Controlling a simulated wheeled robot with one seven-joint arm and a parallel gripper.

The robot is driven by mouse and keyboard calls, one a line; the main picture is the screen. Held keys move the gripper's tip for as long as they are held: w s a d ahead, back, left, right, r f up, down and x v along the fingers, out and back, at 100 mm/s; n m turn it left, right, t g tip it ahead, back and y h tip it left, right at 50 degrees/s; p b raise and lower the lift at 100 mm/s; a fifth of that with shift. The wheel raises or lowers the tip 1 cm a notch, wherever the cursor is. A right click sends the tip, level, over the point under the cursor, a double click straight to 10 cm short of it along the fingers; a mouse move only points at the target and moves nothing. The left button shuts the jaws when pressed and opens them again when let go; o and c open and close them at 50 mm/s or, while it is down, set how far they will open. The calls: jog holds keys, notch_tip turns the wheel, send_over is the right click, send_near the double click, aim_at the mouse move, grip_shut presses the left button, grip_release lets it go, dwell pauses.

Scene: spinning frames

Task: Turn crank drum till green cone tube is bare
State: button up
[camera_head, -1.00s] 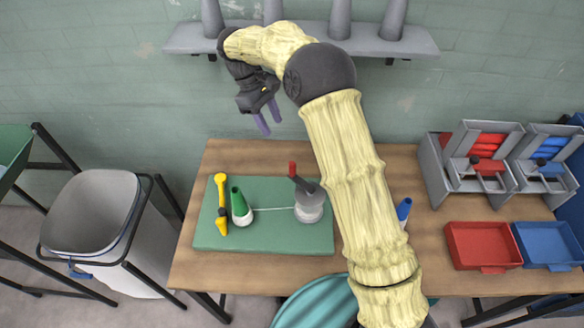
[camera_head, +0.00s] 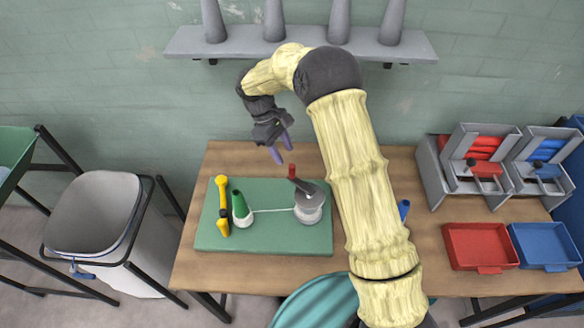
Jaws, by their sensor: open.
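The green cone tube (camera_head: 239,203) stands on the green mat (camera_head: 270,239), with white thread around its base. A white thread runs from it to the crank drum (camera_head: 309,207), a grey drum with white windings and a grey crank arm. The crank's red handle (camera_head: 292,171) points up at the drum's back left. My gripper (camera_head: 281,155) is open and empty, with purple fingers pointing down. It is above and just behind the red handle, apart from it.
A yellow tool (camera_head: 222,206) lies left of the cone. A blue cone (camera_head: 403,209) is partly hidden by my arm. Red (camera_head: 483,246) and blue (camera_head: 547,244) trays and grey racks stand at the right. A shelf (camera_head: 300,43) with grey cones is on the wall. A bin (camera_head: 95,215) stands left.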

aim_at(292, 171)
jog(key=p+x, duration=0.2)
jog(key=x, duration=0.6)
jog(key=shift+d+f, duration=0.1)
jog(key=shift+f, duration=0.1)
grip_shut()
